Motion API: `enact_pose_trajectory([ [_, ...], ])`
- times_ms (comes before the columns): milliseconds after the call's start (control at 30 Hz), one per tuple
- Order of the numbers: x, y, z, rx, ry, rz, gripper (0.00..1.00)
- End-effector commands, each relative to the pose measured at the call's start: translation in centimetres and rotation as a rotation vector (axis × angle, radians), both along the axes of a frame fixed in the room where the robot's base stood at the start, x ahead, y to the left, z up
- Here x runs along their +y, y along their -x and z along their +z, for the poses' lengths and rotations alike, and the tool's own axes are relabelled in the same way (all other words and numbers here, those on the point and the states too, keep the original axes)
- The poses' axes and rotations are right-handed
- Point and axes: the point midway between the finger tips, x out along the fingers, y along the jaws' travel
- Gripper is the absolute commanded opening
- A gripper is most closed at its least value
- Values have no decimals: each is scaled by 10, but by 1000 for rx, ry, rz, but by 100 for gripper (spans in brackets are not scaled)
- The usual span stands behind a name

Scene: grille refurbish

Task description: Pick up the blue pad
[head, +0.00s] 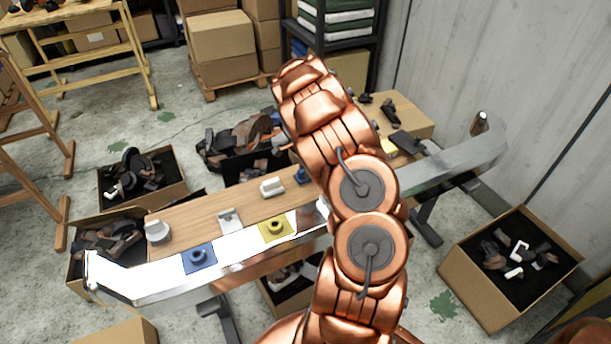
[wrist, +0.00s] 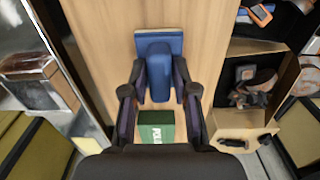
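A blue pad (wrist: 158,42) with a raised blue grip lies on the wooden board in the wrist view. My gripper (wrist: 159,84) is over it, its two dark fingers spread on either side of the grip. Narrow gaps seem to show between fingers and grip. In the head view only a blue bit of it (head: 301,175) shows beside my arm, which hides my gripper. Another blue square piece (head: 198,258) with a round knob sits on the shiny metal bumper (head: 150,284) at the left.
A green lettered block (wrist: 157,128) lies near the fingers. A yellow knobbed piece (head: 275,228) is on the bumper. A white-grey block (head: 272,187), a grey bracket (head: 230,220) and a white round piece (head: 157,231) stand on the wooden board (head: 190,213). Boxes of parts (head: 510,310) surround it.

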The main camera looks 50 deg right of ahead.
Motion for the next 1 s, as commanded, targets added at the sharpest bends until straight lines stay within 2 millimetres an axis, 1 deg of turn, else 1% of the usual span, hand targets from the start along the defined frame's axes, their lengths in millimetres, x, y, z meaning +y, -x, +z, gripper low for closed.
enact_pose_trajectory([
  [33, 0, 0, 0, 0, 0, 0, 20],
  [200, 0, 0, 0, 0, 0, 0, 2],
  [233, 0, 0, 0, 0, 0, 0, 0],
  [533, 0, 0, 0, 0, 0, 0, 0],
  [633, 0, 0, 4, -1, 1, 0, 0],
  [767, -1, -1, 19, -3, 4, 1, 0],
  [1000, -1, -1, 63, -3, 2, -1, 0],
])
